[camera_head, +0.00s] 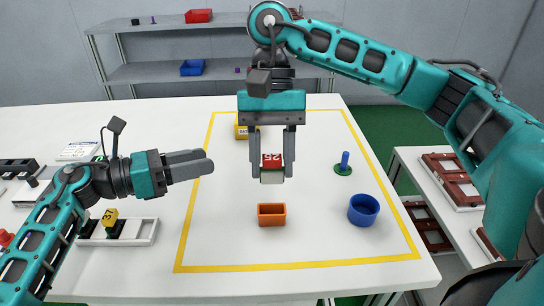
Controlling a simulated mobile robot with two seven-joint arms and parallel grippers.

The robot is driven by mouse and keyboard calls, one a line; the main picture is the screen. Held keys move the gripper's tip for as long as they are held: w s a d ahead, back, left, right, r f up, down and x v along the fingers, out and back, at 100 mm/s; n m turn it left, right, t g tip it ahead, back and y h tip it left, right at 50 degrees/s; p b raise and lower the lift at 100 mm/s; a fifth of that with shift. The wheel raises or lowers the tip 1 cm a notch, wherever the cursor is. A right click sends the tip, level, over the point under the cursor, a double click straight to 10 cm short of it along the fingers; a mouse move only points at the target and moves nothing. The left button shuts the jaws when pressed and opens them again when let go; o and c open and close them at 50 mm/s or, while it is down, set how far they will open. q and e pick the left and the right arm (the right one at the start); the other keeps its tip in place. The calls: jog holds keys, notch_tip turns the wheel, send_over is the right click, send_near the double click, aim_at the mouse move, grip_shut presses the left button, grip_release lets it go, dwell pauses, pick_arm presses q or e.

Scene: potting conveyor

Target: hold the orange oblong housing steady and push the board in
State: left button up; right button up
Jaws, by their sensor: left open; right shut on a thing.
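The orange oblong housing (271,221) is an open-topped box on the white table, near the front middle of the yellow outline. My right gripper (272,170) reaches in from the top right and points down. It is shut on a small block with a red numbered upper part and a pale lower part, which looks like the board (272,162). The board is above the table, roughly in line with the housing and apart from it in the picture. My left gripper (208,163) is open and empty, pointing right, left of the board and up-left of the housing.
A blue round housing (363,216) and a green disc with a blue peg (343,168) stand on the right. A yellow block (240,133) is partly hidden behind the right gripper. A white tray (146,232) with a yellow numbered piece (110,217) is at left.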

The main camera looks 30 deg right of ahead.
aim_at(263, 212)
pick_arm(q)
jog(key=s+f+m+g+y, duration=0.1)
jog(key=s+m, duration=0.1)
jog(key=s+f+m+g+y, duration=0.1)
jog(key=m+y, duration=0.1)
jog(key=s+d+f+m+g+y, duration=0.1)
jog(key=s+m+g, duration=0.1)
jog(key=shift+s+f+m, duration=0.25)
jog(key=shift+s+m, duration=0.1)
jog(key=shift+m, duration=0.05)
jog(key=shift+s+a+f+m+g+y, duration=0.1)
jog(key=shift+s+f+m+g+y, duration=0.35)
jog(key=shift+y, duration=0.25)
jog(key=shift+x, duration=4.45)
jog(key=shift+c, duration=0.3)
jog(key=c, duration=0.7)
